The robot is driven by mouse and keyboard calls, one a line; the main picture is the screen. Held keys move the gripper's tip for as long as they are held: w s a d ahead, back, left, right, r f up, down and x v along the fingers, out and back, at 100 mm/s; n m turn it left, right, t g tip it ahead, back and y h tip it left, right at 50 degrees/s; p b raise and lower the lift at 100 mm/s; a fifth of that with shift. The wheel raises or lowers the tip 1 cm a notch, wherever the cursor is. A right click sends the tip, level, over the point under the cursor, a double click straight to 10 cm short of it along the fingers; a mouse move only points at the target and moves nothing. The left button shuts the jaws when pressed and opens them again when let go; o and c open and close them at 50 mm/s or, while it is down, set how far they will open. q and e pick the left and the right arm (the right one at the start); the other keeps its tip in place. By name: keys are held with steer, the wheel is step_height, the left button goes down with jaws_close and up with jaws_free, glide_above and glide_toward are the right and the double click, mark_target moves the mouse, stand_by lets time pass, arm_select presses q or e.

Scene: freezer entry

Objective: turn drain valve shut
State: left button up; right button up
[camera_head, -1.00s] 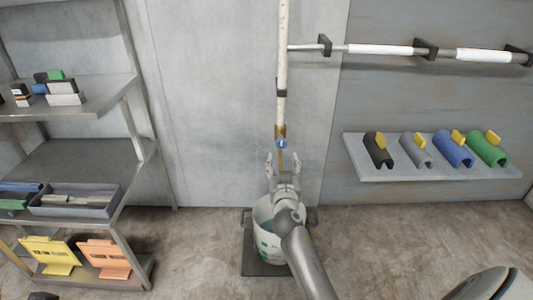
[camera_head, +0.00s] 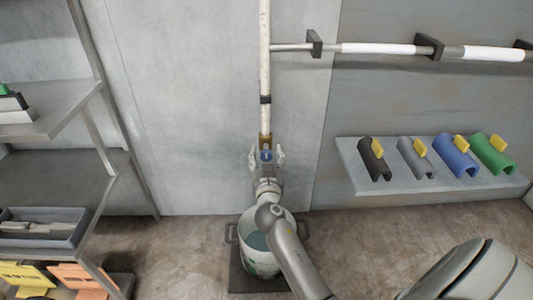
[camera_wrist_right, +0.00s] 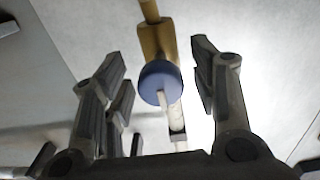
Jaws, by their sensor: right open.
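The drain valve is at the lower end of the white vertical pipe (camera_head: 265,70). It has a brass body (camera_head: 266,140) and a round blue handle (camera_head: 267,156). In the right wrist view the blue handle (camera_wrist_right: 160,82) sits below the brass body (camera_wrist_right: 155,40), with a pale bar across its face. My right gripper (camera_head: 267,158) is open, with one finger on each side of the handle. In the wrist view gaps show between the fingers (camera_wrist_right: 160,85) and the handle. My left gripper is not in view.
A white bucket (camera_head: 246,258) with bluish liquid stands below the valve on a dark base. A wall shelf (camera_head: 350,187) at right holds several coloured half-pipe covers. A metal rack (camera_head: 75,110) stands at left. A horizontal pipe (camera_head: 380,49) runs along the wall.

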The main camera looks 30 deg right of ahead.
steer(key=c, duration=1)
